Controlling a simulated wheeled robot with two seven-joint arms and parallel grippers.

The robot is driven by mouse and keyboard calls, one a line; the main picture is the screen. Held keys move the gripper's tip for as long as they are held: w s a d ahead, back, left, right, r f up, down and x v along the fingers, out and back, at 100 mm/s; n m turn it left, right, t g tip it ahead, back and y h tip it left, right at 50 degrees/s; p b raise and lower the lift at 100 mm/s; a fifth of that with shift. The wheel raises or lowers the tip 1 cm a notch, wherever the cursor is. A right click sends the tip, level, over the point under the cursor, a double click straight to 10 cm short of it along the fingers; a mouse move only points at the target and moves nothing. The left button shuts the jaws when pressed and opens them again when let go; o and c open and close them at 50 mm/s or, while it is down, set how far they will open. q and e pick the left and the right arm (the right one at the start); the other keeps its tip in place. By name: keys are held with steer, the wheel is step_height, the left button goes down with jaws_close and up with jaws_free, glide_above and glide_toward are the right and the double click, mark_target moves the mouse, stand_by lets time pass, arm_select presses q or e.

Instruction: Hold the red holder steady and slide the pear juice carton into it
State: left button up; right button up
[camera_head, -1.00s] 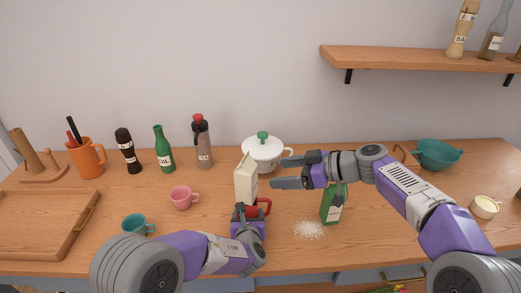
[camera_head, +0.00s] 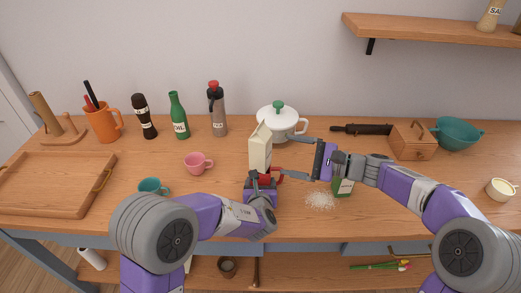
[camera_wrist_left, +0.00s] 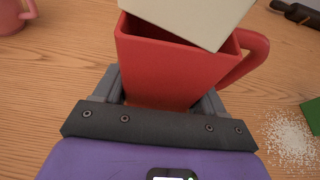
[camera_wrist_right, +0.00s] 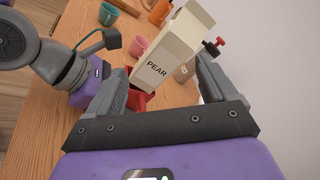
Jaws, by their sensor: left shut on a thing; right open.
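The pear juice carton (camera_head: 260,150) is cream and tall, with its lower end at the mouth of the red holder (camera_wrist_left: 170,75). In the left wrist view the carton bottom (camera_wrist_left: 195,15) overlaps the holder's rim at an angle; how deep it sits is unclear. My left gripper (camera_head: 262,182) is shut on the holder, which has a handle and stands on the counter. My right gripper (camera_head: 290,156) is open, just right of the carton. In the right wrist view the carton, marked PEAR (camera_wrist_right: 165,60), shows between the spread fingers, with no clear contact.
A white pot (camera_head: 278,122) stands behind the carton. A pink mug (camera_head: 198,163) and a teal mug (camera_head: 152,187) are to the left. A green box (camera_head: 343,188) is partly hidden by my right arm, near spilled white grains (camera_head: 320,200). Bottles line the back.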

mark_target(268, 152)
steer(key=w+a+m, duration=0.1)
steer(key=a+m, duration=0.1)
steer(key=m, duration=0.1)
steer(key=w+a+f+m, duration=0.1)
steer(key=a+m, duration=0.1)
steer(key=m, duration=0.1)
steer(key=a+m+t, duration=0.1)
steer(key=a+m, duration=0.1)
steer(key=m, duration=0.2)
steer(key=shift+w+f+y, duration=0.3)
steer(key=shift+w+y, duration=0.1)
steer(key=shift+w+x, duration=0.2)
steer(key=shift+x, duration=1.15)
steer(key=shift+w+x, duration=0.2)
steer(key=shift+x, duration=1.1)
steer(key=shift+d+f, duration=0.15)
steer(key=shift+d, duration=0.05)
steer(key=shift+c, duration=0.4)
jaws_close()
